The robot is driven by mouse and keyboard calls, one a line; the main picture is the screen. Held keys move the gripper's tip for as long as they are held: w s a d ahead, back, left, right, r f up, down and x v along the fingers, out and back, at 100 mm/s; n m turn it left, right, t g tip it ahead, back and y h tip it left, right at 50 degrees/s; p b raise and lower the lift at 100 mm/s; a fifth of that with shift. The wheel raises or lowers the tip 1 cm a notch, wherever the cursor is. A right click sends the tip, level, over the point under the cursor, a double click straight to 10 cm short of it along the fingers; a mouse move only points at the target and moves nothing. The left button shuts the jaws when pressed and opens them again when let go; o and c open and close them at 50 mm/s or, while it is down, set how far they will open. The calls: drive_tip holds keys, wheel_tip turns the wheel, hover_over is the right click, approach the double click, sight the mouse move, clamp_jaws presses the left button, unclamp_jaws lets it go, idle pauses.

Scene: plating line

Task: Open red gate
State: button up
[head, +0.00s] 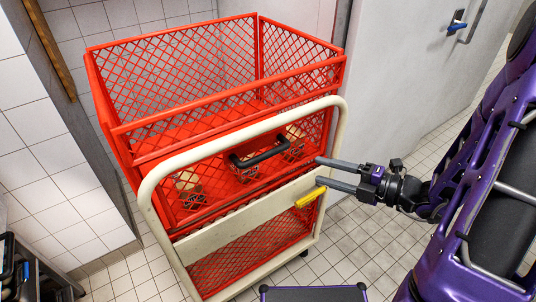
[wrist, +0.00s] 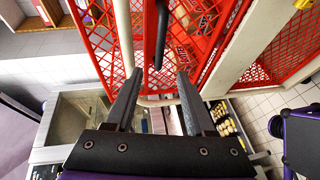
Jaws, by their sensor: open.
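The red gate (head: 218,178) is a mesh panel on the front of a red mesh cage cart. It stands across the front and looks shut; any latch is hard to make out. A black bar handle (head: 262,156) is fixed to it. In the wrist view the red mesh (wrist: 215,28) fills the top, with the black handle (wrist: 162,35) running upright between and beyond my fingertips. My gripper (head: 320,172) is open and empty, to the right of the handle in the head view, near the cart's cream frame. In the wrist view my fingers (wrist: 160,76) are apart, pointing toward the handle.
A cream tubular push frame (head: 153,190) rises in front of the gate, with a yellow tab (head: 310,197) on its crossbar. Packets (head: 188,184) show behind the mesh. A tiled wall (head: 60,150) stands left; a grey door (head: 420,60) is right. Tiled floor right of the cart is clear.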

sight(269, 156)
drive_tip(key=b+x, duration=0.2)
drive_tip(key=x, duration=1.5)
drive_tip(key=shift+w+a, duration=0.1)
clamp_jaws()
idle(0.8)
